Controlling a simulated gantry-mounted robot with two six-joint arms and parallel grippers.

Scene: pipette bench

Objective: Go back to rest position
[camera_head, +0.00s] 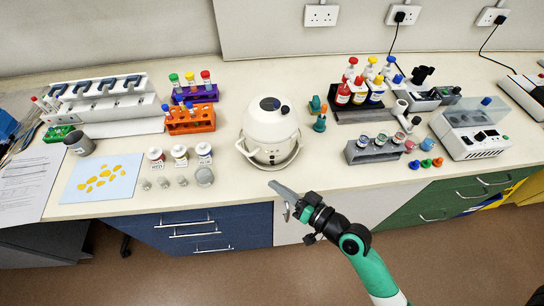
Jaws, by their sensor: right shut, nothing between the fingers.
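My right gripper (283,197) is shut and empty at the front edge of the bench, at the end of my green and white right arm. It is in front of the round white device (271,130), apart from it as far as I can tell. My left gripper is not in view.
On the left of the bench (330,175) are a pipette rack (108,107), orange (190,120) and purple tube racks, and a blue sheet (100,199) with yellow pieces. On the right are bottle racks (375,154) and a white instrument (470,130). Cabinets are below.

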